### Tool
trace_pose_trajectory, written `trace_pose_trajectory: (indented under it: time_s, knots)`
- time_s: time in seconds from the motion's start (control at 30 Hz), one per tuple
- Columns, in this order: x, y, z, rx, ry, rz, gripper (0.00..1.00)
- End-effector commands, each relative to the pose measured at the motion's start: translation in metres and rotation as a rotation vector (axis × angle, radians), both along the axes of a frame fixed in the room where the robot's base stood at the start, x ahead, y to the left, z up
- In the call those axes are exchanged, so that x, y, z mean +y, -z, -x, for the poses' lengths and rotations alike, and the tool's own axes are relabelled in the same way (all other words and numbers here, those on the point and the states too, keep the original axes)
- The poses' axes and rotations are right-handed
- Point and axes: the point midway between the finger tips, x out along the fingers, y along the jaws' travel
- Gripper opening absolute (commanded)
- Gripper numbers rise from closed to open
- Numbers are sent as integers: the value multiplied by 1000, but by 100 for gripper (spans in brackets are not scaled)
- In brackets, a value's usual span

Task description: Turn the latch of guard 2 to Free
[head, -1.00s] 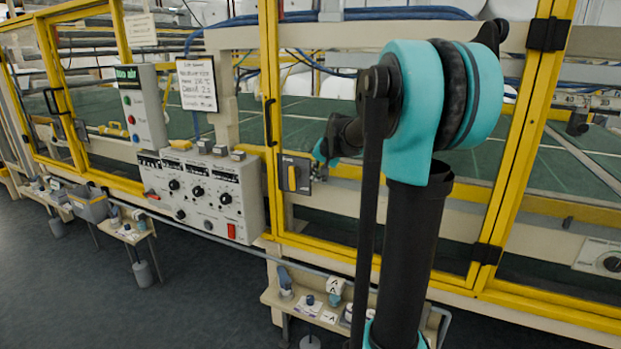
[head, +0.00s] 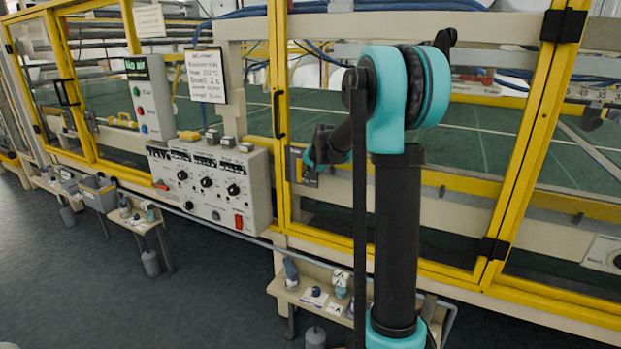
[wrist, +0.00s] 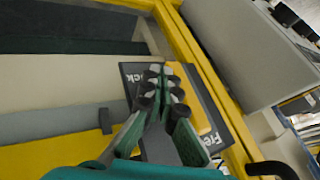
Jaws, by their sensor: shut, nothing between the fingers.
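The latch is a dark plate with a yellow knob (wrist: 196,96) on the yellow-framed guard door. In the wrist view "Free" reads at the plate's lower right and part of "Lock" at its upper left. The knob is partly hidden behind my fingers. In the head view the latch plate (head: 293,163) shows only at its left side, the rest behind my gripper. My gripper (wrist: 160,82) is shut and empty, its fingertips over the plate beside the knob; I cannot tell whether they touch it. It also shows in the head view (head: 310,178). No guard number is readable.
A control box (head: 212,187) with knobs stands left of the latch. A black door handle (head: 279,115) is above the latch on the yellow frame (head: 283,60). A small shelf (head: 290,292) with rolls and cards sits below.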

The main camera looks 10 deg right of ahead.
Motion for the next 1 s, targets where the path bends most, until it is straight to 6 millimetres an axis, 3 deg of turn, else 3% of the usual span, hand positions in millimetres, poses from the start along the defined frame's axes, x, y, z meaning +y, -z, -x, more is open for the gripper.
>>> trace_pose_trajectory:
  time_s: [1.0]
  knots:
    - [3, 5, -2, -78, 1, -106, 0]
